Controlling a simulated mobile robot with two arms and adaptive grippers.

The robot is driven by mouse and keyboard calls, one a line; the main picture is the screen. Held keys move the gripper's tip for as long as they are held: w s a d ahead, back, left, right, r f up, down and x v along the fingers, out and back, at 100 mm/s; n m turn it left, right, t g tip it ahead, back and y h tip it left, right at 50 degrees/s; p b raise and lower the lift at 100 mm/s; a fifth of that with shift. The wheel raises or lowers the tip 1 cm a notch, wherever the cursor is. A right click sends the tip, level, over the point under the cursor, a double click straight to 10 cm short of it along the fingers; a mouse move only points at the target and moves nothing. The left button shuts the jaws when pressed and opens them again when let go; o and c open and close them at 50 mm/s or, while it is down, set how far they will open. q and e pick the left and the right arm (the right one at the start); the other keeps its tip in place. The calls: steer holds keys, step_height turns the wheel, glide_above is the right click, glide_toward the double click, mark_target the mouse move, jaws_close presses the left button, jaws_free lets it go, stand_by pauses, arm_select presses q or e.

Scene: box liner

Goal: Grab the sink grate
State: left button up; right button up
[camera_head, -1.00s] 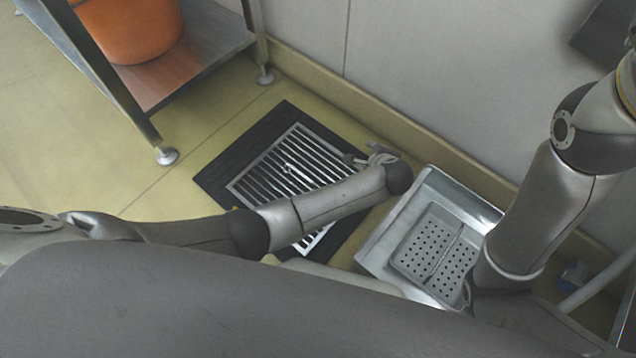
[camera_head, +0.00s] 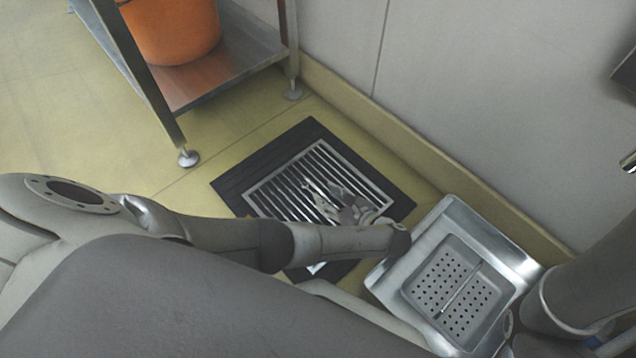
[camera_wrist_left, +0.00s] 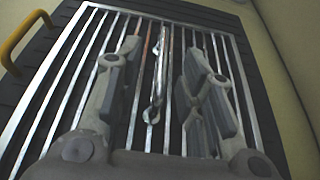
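A slatted metal grate (camera_head: 285,205) lies in a black frame (camera_head: 235,183) on the floor. A small metal handle (camera_wrist_left: 158,75) stands on its middle in the left wrist view. My left gripper (camera_head: 325,198) is low over the grate in the head view. In the left wrist view my left gripper (camera_wrist_left: 160,55) is open, with its fingers on either side of the handle and visible gaps to it. Contact with the slats cannot be told. My left arm hides the near part of the grate. My right gripper is not visible.
A metal basin (camera_head: 400,265) with a perforated tray (camera_head: 445,285) stands right of the grate. A metal shelf (camera_head: 235,55) holding an orange pot (camera_head: 175,30) is at upper left. A wall (camera_head: 460,110) runs behind. A yellow bar (camera_wrist_left: 25,40) shows in the wrist view.

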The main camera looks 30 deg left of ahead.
mark_target(320, 191)
arm_select(q)
steer(key=x, duration=0.1)
steer(key=b+x, duration=0.1)
steer(key=shift+w+a+f, duration=0.15)
steer(key=shift+w+f, duration=0.1)
steer(key=shift+f, duration=0.05)
steer(key=shift+w+a+b, duration=0.15)
steer(key=shift+a+b, duration=0.15)
steer(key=shift+a, duration=0.15)
steer(key=shift+c, duration=0.3)
jaws_close()
